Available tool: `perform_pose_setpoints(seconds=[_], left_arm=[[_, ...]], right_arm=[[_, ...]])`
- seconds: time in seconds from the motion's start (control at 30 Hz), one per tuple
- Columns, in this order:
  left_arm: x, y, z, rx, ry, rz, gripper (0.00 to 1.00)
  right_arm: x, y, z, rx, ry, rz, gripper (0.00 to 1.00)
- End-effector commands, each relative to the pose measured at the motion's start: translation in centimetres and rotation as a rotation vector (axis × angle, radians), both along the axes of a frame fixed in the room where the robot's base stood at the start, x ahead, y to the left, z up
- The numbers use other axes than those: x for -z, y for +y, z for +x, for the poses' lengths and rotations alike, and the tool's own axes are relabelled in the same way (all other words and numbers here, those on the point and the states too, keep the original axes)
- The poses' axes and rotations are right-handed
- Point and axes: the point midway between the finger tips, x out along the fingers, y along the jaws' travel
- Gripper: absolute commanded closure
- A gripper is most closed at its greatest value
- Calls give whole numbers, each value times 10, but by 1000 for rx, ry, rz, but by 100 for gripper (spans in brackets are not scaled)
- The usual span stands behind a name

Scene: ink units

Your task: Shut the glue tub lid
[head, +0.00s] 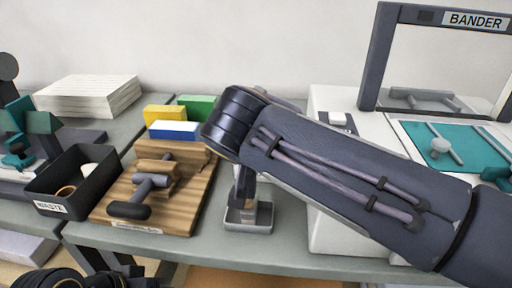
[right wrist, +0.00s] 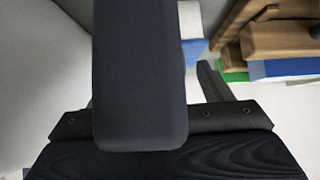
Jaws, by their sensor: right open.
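A small pale grey open container (head: 248,220) stands at the front of the bench in the head view, partly covered by my right gripper. It may be the glue tub, but no label shows and I cannot make out a lid. My right arm comes in from the right and bends down at the wrist, largely hiding the gripper. My right gripper (head: 245,192) is open and points down at this container; contact cannot be told. In the right wrist view a large dark slab fills the middle and hides what lies behind it. My left gripper is not in view.
A wooden board with a dark-handled tool (head: 140,190) lies left of the container, beside a black waste bin (head: 72,180). Yellow, green and blue-white blocks (head: 174,130) stand behind. A white machine (head: 330,120) and the bander frame (head: 372,60) stand right. Paper (head: 90,97) is stacked back left.

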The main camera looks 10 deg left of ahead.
Motion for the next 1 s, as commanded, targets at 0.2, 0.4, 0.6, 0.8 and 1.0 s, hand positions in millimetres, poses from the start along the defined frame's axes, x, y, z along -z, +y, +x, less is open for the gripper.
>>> perform_pose_setpoints(seconds=[0.2,0.4,0.6,0.8,1.0], left_arm=[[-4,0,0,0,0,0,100],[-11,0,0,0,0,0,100],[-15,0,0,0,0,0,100],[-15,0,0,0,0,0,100],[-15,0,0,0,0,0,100]], right_arm=[[-13,0,-11,-1,-3,2,28],[-37,1,-37,-3,-2,3,28],[-51,0,-55,-2,-1,1,28],[-53,0,-58,-1,0,-1,28],[-53,0,-58,0,0,0,28]])
